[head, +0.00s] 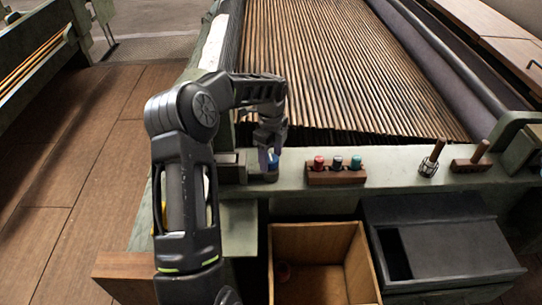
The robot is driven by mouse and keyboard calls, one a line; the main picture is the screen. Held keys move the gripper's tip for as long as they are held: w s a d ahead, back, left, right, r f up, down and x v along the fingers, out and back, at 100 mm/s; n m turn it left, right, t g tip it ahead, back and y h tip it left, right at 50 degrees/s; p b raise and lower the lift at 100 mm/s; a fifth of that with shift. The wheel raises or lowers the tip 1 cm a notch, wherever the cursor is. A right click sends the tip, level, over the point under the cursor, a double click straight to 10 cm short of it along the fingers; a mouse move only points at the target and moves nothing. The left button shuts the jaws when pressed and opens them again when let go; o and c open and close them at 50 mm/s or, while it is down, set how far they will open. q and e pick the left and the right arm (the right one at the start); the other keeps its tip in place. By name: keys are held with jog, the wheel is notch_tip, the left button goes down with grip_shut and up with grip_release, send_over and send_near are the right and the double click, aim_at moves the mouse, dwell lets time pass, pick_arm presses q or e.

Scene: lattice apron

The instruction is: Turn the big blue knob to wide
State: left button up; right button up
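The big blue knob (273,161) sits on a dark base on the pale green rail, left of the middle of the head view. My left gripper (268,155) points down right at the knob, with a finger beside its left side. The gripper partly hides the knob, and I cannot tell whether the fingers are closed on it. The knob's setting and any "wide" mark are not readable. My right gripper is not in view.
A wooden block (335,178) with small red, dark and teal knobs stands to the right on the rail (395,158). Further right are a red-brown handle (433,157) and a wooden piece (472,164). Below are an open wooden box (313,237) and a dark drawer unit (455,251).

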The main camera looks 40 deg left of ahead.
pick_arm(q)
jog(key=c, duration=1.3)
